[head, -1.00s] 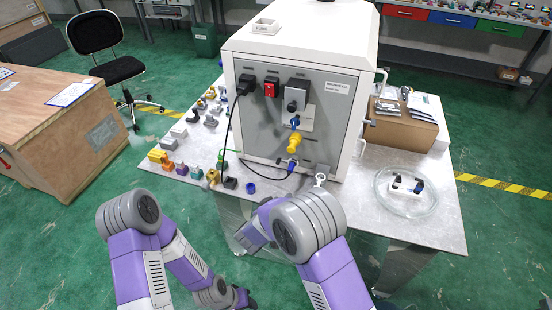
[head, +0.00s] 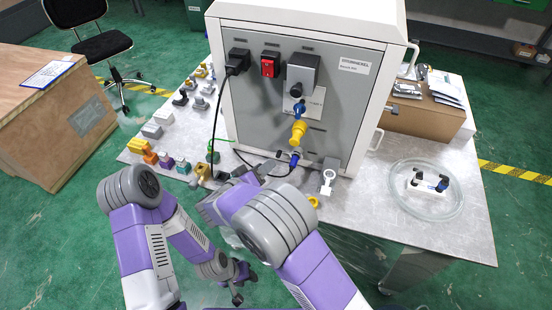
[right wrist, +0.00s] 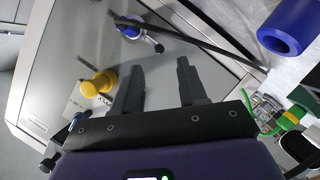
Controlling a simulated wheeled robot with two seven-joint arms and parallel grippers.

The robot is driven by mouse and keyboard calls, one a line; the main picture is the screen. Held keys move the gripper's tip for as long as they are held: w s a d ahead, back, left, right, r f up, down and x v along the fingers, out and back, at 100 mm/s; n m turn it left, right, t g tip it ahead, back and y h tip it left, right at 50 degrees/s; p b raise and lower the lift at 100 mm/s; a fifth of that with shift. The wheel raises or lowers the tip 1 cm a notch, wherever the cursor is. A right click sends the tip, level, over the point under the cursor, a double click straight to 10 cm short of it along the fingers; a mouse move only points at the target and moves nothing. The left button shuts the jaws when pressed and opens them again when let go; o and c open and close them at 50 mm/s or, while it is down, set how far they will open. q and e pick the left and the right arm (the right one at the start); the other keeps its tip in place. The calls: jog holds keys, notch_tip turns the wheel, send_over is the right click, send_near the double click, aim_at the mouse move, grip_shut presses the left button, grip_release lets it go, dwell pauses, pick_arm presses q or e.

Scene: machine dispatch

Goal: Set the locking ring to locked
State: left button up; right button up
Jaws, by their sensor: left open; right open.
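The machine's grey front panel (head: 345,95) carries a yellow round connector (head: 298,132), with a blue fitting (head: 298,109) above it. Below, a blue plug (head: 294,162) sits low on the panel. In the right wrist view the yellow connector (right wrist: 100,85) is left of the fingers, and a blue ringed fitting with a small metal lever (right wrist: 130,28) is beyond them. I cannot tell which of these bears the locking ring. My right gripper (right wrist: 158,70) is open and empty, apart from the panel fittings. My left gripper (head: 238,287) is open, low in front of the table, away from the machine.
A white tag-like part (head: 328,180) and a yellow ring (head: 313,202) lie before the machine. A black cable (head: 214,125) hangs down the panel. Small coloured parts stand left; a glass dish (head: 425,208) stands right.

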aim_at(277, 157)
jog(key=b+x, duration=0.2)
jog(key=x, duration=0.5)
jog(key=shift+w+d, duration=0.15)
jog(key=shift+d, duration=0.05)
jog(key=shift+c, duration=0.2)
grip_shut()
